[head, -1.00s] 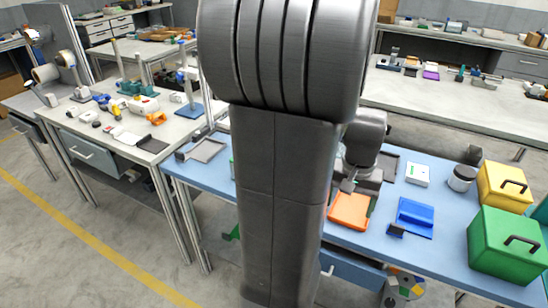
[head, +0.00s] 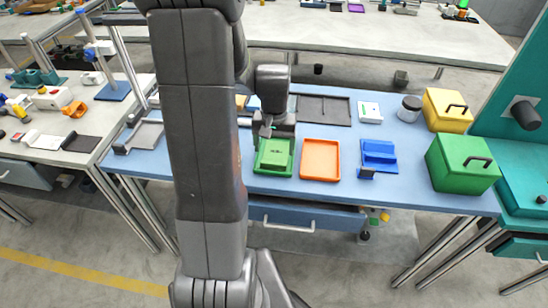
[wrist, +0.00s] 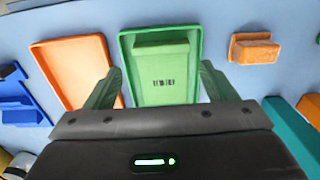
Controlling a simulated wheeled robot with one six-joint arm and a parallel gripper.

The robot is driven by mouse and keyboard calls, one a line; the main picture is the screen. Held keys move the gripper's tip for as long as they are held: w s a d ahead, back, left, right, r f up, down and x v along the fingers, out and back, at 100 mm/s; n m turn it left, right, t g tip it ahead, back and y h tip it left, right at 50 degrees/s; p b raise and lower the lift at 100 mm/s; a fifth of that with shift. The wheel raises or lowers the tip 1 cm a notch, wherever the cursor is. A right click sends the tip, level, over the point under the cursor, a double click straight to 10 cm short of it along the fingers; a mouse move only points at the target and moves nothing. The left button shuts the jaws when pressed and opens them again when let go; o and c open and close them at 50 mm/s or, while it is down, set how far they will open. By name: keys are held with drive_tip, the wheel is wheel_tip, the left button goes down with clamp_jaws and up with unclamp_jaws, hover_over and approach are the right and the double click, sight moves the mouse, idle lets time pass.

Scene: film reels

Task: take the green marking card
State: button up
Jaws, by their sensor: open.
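A green tray (head: 288,168) lies on the blue bench; it also shows in the wrist view (wrist: 124,45). A green piece with a dark printed mark, apparently the green marking card (wrist: 162,82), lies inside it. The same piece shows small in the head view (head: 274,157). My gripper (wrist: 159,74) is open, its two fingers spread to either side of the green tray in the wrist view. In the head view my gripper (head: 266,131) hangs at the tray's back edge. Nothing shows between the fingers as held; the exact height above the card cannot be told.
An orange tray (head: 320,160) lies right beside the green one, then a blue holder (head: 379,156). Green (head: 462,164) and yellow (head: 447,110) boxes stand at the right. An orange block (wrist: 254,49) lies on the other side of the green tray.

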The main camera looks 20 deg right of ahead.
sight(273, 160)
drive_tip(key=shift+s+a+f, duration=0.1)
drive_tip(key=shift+f, duration=1.4)
drive_tip(key=shift+s+a+f, duration=0.1)
drive_tip(key=shift+f, duration=1.35)
drive_tip(key=c, duration=0.7)
drive_tip(key=shift+c, duration=0.3)
wheel_tip(273, 160, up, 10)
